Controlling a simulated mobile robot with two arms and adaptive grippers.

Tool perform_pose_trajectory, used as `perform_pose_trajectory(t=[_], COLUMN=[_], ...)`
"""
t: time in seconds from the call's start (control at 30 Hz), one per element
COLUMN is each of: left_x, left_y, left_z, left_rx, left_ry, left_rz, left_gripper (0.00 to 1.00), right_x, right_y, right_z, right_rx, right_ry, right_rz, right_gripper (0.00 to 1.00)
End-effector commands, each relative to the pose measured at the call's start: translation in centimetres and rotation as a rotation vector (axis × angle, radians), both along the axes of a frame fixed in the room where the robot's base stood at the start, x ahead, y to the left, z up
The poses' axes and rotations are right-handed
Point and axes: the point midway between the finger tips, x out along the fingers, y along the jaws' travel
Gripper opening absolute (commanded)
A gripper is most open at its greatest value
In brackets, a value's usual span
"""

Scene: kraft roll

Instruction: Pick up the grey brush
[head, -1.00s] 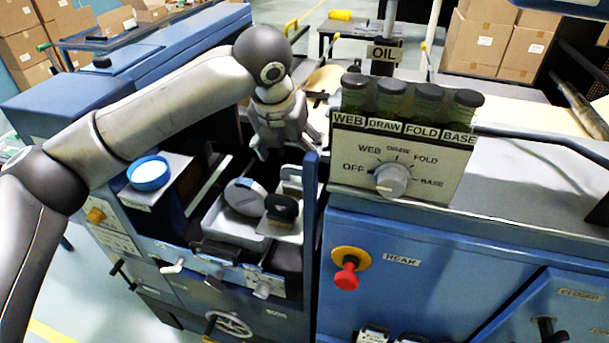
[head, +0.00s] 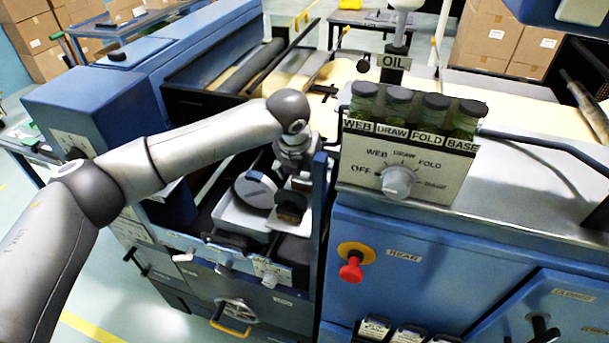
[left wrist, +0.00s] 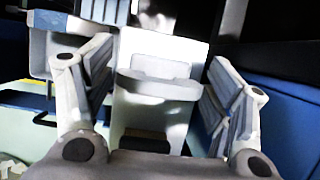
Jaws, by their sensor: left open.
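My left gripper (head: 297,160) is over the back of a light grey tray (head: 236,218) in the blue machine's left bay. In the left wrist view, its fingers (left wrist: 158,62) are spread apart on either side of a pale grey, stepped object (left wrist: 158,88). This may be the grey brush, but I cannot be sure; contact with the fingers is not clear. In the head view my gripper hides most of that spot. A round grey-and-white item (head: 255,190) and a dark block (head: 291,206) lie in the tray. My right gripper is out of view.
A blue upright panel (head: 318,225) stands close to the right of the tray. Beyond it are a control box with a dial (head: 398,182), several green jars (head: 397,105) and a red button (head: 351,272). Small levers (head: 224,262) line the front edge.

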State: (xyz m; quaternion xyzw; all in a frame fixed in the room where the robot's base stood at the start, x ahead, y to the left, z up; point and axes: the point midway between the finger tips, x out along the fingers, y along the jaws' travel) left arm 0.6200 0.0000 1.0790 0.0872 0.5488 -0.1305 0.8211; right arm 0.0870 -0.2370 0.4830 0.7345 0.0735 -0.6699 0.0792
Motion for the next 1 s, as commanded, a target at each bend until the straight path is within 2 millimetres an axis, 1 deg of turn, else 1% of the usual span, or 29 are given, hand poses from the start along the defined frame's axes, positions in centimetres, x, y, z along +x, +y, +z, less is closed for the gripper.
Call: perform_pose_trajectory(t=[0.07, 0.4, 0.47, 0.67, 0.77, 0.87, 1.0], left_x=[0.0, 0.0, 0.0, 0.0, 0.1, 0.1, 0.1], left_y=[0.0, 0.0, 0.0, 0.0, 0.0, 0.0, 0.0], left_z=[0.0, 0.1, 0.1, 0.1, 0.8, 2.2, 5.1], left_rx=[0.000, 0.000, 0.000, 0.000, -0.001, -0.002, -0.002], left_ry=[0.000, 0.000, 0.000, -0.001, -0.002, -0.005, -0.006], left_rz=[0.000, 0.000, 0.000, 0.000, 0.001, 0.000, 0.001], left_gripper=[0.77, 0.33, 0.27, 0.27, 0.27, 0.27, 0.27], right_x=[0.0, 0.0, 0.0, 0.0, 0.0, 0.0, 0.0], right_y=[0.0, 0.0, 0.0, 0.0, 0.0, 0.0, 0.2], right_z=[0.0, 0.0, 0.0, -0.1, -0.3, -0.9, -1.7], right_rx=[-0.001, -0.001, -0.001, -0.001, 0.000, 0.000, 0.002], right_ry=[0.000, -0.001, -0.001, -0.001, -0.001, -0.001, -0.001], right_rz=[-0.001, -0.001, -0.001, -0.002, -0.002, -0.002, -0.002], right_gripper=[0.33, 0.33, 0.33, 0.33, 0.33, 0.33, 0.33])
